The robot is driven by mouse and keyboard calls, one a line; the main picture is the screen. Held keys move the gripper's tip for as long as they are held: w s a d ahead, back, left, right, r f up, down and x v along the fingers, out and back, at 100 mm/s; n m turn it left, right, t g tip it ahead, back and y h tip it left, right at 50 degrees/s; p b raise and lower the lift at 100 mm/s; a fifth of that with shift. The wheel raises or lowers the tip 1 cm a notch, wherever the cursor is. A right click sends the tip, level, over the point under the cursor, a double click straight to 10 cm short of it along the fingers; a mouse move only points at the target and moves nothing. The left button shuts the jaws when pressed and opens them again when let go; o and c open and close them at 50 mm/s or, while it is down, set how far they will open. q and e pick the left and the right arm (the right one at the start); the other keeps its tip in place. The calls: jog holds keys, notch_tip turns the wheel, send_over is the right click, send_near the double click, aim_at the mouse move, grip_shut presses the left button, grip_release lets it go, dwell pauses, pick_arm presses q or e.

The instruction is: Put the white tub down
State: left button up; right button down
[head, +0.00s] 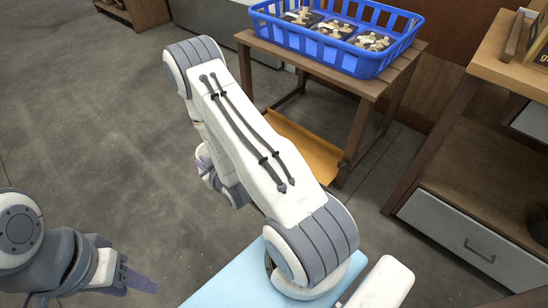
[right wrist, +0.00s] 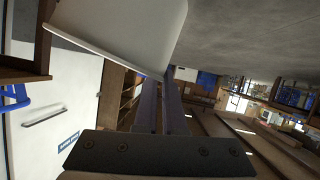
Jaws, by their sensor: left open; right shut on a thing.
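The white tub (right wrist: 125,25) fills the top of the right wrist view, tilted in the picture, with its rim edge facing down. My right gripper (right wrist: 160,108) is shut on it at the tub's lower corner. In the head view my right arm hides most of that gripper, and I cannot make out the tub there. My left gripper (head: 100,288) is open and empty at the lower left of the head view, over the grey floor.
A blue crate (head: 373,65) with several packed mushroom trays (head: 333,30) stands on a slatted wooden table (head: 398,75). A wooden shelf unit with a grey drawer (head: 465,237) is at right. The floor (head: 100,130) at left is clear.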

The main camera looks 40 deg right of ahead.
jog(key=s+d+f+h+b, duration=0.1)
jog(key=d+f+b, duration=0.1)
jog(key=d+f, duration=0.55)
jog(key=s+d+f+h+b, duration=0.1)
jog(key=s+d+f+b, duration=0.2)
jog(key=d, duration=0.8)
jog(key=d+f+h+b, duration=0.1)
jog(key=d+f+b, duration=0.1)
jog(key=d+f, duration=0.6)
jog(key=shift+g+h, duration=0.3)
jog(key=shift+g, duration=0.1)
jog(key=w+a+f+b, duration=0.1)
jog(key=w+f+b, duration=0.2)
jog(key=w+a+f+b, duration=0.1)
jog(key=w+f+b, duration=0.2)
jog(key=w+a+f+b, duration=0.1)
jog(key=w+f+b, duration=0.2)
jog(key=b, duration=0.1)
jog(key=shift+w+a+f, duration=0.25)
jog(key=shift+w+a, duration=0.1)
jog(key=shift+w, duration=0.05)
jog(key=shift+r, duration=0.15)
jog(key=c, duration=1)
grip_release()
